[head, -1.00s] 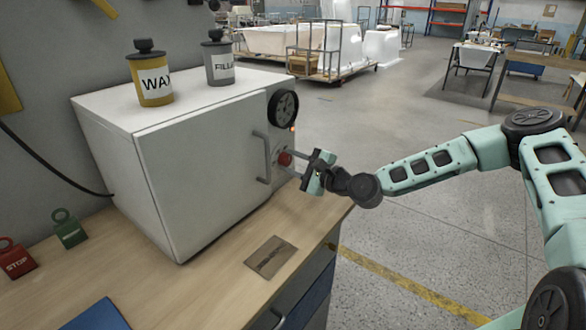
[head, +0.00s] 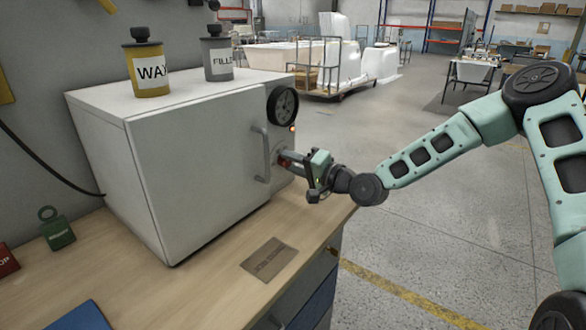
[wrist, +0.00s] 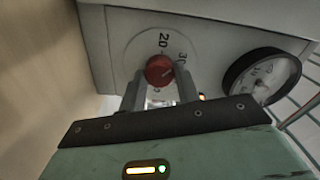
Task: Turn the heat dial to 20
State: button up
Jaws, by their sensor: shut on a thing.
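The heat dial is a round red knob (wrist: 159,70) on a pale plate on the white cabinet's side, near the bottom. In the wrist view, the numbers 20 and 30 are printed around it, with 20 above the knob and 30 to its upper right. A thin light mark shows on the knob's face, pointing roughly toward the 30 side. My gripper (wrist: 159,82) is shut on the knob, one finger on each side. In the head view, my gripper (head: 284,158) reaches the cabinet from the right, and its fingers mostly hide the red knob.
The white cabinet (head: 195,165) stands on a wooden bench (head: 215,290). A door handle (head: 262,153) is just left of my gripper, and a round black gauge (head: 283,105) is above it. A wax tin (head: 149,70) and a filler tin (head: 217,57) stand on top. The floor at right is open.

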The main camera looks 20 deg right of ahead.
jog(key=n+b, duration=0.2)
jog(key=n, duration=0.2)
jog(key=shift+f+n, duration=0.15)
jog(key=shift+n, duration=0.15)
jog(key=shift+n+b, duration=1.35)
jog(key=shift+n, duration=0.65)
jog(key=o, duration=1)
jog(key=shift+s+d, duration=0.1)
jog(key=v, duration=1.7)
jog(key=shift+s, duration=0.1)
